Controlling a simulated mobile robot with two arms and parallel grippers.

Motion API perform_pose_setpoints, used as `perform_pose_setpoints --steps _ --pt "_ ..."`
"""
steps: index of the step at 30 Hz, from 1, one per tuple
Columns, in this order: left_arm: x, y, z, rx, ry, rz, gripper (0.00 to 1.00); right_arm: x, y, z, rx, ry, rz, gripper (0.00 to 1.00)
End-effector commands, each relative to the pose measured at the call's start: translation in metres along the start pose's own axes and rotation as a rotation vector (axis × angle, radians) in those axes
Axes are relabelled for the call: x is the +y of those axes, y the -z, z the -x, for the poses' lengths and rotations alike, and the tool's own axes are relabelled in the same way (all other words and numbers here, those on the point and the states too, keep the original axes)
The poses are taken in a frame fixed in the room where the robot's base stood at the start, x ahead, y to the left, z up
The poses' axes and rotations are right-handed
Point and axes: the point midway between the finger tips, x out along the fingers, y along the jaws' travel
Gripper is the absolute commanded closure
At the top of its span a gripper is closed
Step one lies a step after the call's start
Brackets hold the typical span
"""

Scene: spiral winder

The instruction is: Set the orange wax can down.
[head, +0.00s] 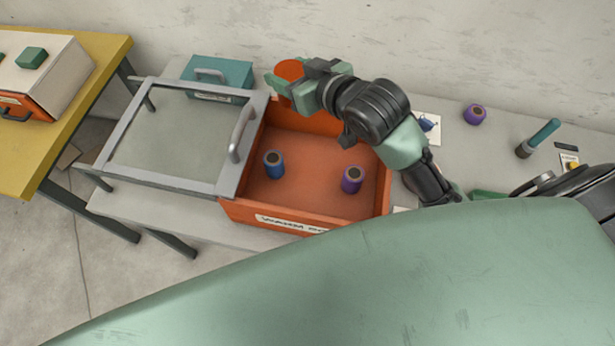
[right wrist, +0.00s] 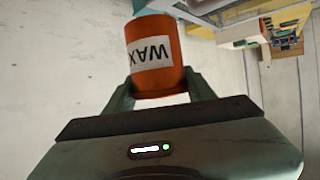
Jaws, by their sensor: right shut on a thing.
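The orange wax can (head: 289,70) is held in my right gripper (head: 284,84), above the far left corner of the orange box. In the right wrist view the can (right wrist: 154,48) sits between the two green fingers of the gripper (right wrist: 160,92), with its white WAX label upside down in the picture. The fingers touch it on both sides. I cannot tell whether anything lies directly under the can. My left gripper is not in view.
The open orange box (head: 300,218) holds a blue spool (head: 273,164) and a purple spool (head: 352,179). A glazed lid (head: 160,182) lies to its left. A teal box (head: 235,70) stands behind. Another purple spool (head: 475,114) and a teal-handled brush (head: 540,138) are at right.

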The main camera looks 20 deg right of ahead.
Motion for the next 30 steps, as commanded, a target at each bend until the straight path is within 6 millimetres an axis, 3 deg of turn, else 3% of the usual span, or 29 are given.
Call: perform_pose_setpoints --steps 3,6,18,22,30 --pt "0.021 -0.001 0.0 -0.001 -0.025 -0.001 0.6 -0.005 -0.021 -0.004 0.0 0.028 0.011 0.95" --pt "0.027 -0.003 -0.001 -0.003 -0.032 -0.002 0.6 -0.006 -0.038 -0.01 0.0 0.034 0.012 0.95" --pt "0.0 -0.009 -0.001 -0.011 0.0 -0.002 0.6 -0.006 -0.134 -0.051 0.001 0.032 0.013 0.95" --pt "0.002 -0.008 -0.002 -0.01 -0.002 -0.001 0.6 -0.006 -0.156 -0.06 0.003 0.033 0.013 0.95" --pt "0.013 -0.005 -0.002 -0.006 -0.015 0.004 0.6 -0.006 -0.18 -0.07 0.004 0.033 0.013 0.95"
